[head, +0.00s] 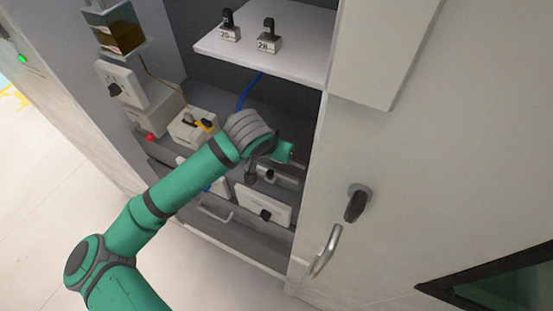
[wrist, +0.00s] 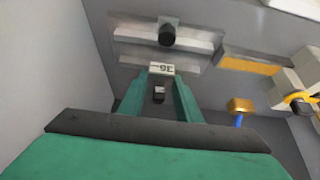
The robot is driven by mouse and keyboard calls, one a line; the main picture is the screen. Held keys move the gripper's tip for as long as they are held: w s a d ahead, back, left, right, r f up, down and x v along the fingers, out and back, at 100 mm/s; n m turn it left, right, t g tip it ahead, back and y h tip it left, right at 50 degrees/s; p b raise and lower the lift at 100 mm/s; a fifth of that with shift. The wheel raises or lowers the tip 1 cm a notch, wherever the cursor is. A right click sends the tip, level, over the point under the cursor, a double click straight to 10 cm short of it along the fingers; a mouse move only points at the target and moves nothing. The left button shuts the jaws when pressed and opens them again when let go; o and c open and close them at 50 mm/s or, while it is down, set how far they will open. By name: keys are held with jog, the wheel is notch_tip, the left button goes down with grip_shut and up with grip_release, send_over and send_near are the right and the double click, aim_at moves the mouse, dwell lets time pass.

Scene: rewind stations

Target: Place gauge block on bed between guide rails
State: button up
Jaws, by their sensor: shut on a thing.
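My gripper (wrist: 162,84) is shut on a gauge block (wrist: 161,68) in the wrist view. The block is pale, with an upside-down label that looks like 36 and a black knob. The bed between guide rails (wrist: 135,46) appears to be the grey metal strip structure just beyond the block, with a black knob over it. I cannot tell whether the block touches the bed. In the head view, my gripper (head: 284,152) is inside the open cabinet bay, and the wrist hides most of the block and bed.
A shelf (head: 305,52) above holds two other knobbed blocks (head: 229,30), marked 20 and 28. The bay's right wall and a door handle (head: 325,252) are close to the arm. A yellow-faced bar (wrist: 250,66) lies right of the strips.

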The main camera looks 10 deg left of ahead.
jog(key=shift+f, duration=2.05)
jog(key=shift+a, duration=0.1)
jog(key=o, duration=1.2)
jog(key=shift+d+f, duration=0.15)
jog(key=shift+d, duration=0.05)
jog(key=shift+s, duration=0.1)
jog(key=shift+a, duration=0.1)
jog(key=shift+r, duration=0.35)
jog(key=v, duration=1.1)
jog(key=shift+r, duration=0.3)
jog(key=shift+s+a, duration=0.15)
jog(key=shift+a, duration=0.1)
